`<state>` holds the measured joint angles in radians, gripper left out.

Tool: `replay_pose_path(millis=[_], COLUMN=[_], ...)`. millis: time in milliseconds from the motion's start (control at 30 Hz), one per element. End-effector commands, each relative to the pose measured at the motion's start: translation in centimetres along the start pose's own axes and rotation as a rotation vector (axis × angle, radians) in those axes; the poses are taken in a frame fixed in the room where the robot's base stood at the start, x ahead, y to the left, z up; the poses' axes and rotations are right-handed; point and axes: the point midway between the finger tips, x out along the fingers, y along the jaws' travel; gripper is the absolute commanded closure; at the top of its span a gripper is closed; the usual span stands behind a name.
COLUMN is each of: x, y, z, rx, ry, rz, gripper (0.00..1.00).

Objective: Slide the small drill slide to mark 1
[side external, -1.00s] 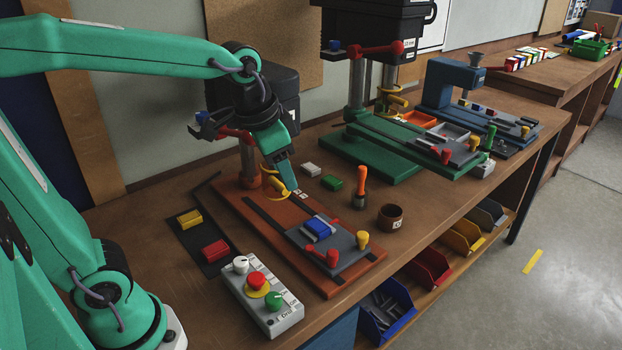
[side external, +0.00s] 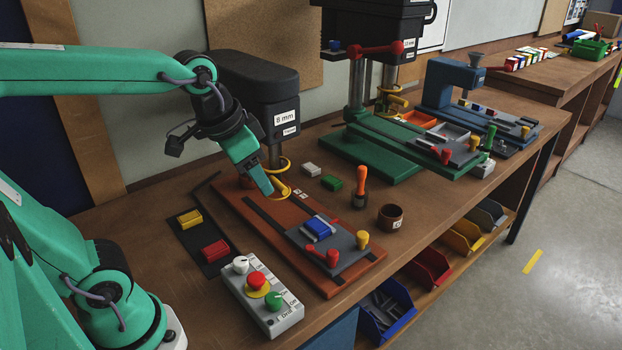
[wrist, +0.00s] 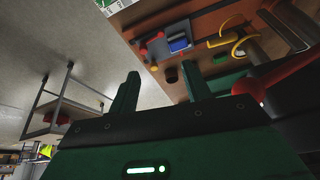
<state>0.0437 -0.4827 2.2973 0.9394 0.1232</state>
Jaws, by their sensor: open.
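The small drill (side external: 262,92) stands at the back of an orange-red base (side external: 240,200) and bears an "8 mm" label. Its grey slide (side external: 345,240) lies at the front end of the base, carrying a blue block (side external: 319,228), red clamps (side external: 333,257) and a yellow knob (side external: 363,239). The slide also shows upper middle in the wrist view (wrist: 158,45). Small white tags (side external: 298,192) sit by the base near the yellow ring; their writing is too small to read. My gripper (side external: 267,190) is open and empty beside the yellow ring (side external: 277,187), behind and left of the slide, apart from it.
A control box (side external: 262,295) with red and green buttons stands in front left. An orange-handled tool (side external: 360,188) and a brown cup (side external: 391,217) stand right of the base. A larger green drill (side external: 375,150) is behind. Yellow and red blocks (side external: 215,250) lie left.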

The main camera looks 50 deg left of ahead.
Motion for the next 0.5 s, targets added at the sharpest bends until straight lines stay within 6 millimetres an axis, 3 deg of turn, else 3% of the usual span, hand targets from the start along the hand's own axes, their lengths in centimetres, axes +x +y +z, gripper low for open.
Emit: replay_pose_path(millis=[267, 500], x=[0.2, 1.0], y=[0.0, 0.2], z=[-0.3, -2.4], rx=[0.01, 0.067], ry=[-0.008, -0.045], rz=[0.002, 0.012], gripper=[0.52, 0.52])
